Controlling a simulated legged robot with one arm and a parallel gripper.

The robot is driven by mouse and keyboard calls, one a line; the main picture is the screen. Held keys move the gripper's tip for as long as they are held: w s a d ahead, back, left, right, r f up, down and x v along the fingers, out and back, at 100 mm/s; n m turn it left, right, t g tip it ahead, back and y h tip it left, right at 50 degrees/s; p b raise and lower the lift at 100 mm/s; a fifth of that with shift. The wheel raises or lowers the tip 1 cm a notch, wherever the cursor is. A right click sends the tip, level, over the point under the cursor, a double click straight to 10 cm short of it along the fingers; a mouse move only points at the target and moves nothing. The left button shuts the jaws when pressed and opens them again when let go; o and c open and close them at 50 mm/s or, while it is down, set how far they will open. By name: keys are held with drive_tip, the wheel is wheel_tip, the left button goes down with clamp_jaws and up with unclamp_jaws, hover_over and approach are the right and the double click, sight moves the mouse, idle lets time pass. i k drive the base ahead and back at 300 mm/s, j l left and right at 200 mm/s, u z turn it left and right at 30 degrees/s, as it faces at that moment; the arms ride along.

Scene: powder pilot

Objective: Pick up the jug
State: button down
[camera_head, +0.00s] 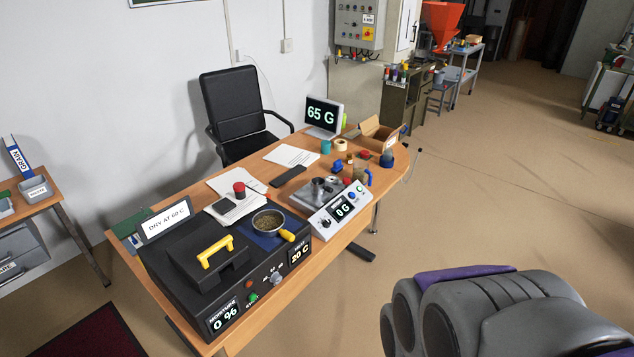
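What looks like the jug (359,173) is a small brownish vessel with a blue handle on its right side. It stands on the wooden desk, behind the right end of the white scale and close to the desk's right edge. It is small in view, so its contents cannot be told. Small items crowd its left side. Grey and purple rounded parts of my own body fill the lower right, well apart from the desk. My gripper's fingers do not show.
The desk (285,292) carries a black dryer box (180,257), a pan (268,222) with a yellow handle, a scale (325,222) reading 0 G, a monitor (323,117) showing 65 G and a cardboard box (374,133). A black chair (235,105) stands behind.

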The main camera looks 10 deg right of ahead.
sight(361, 172)
drive_tip(key=i+l, duration=0.2)
drive_tip(key=i, duration=0.3)
drive_tip(key=i+l+u, duration=0.1)
drive_tip(key=i, duration=0.45)
drive_tip(key=i+l, duration=0.3)
drive_tip(key=i, duration=0.2)
drive_tip(key=i+l+u, duration=0.1)
drive_tip(key=i, duration=0.45)
drive_tip(key=l, duration=0.1)
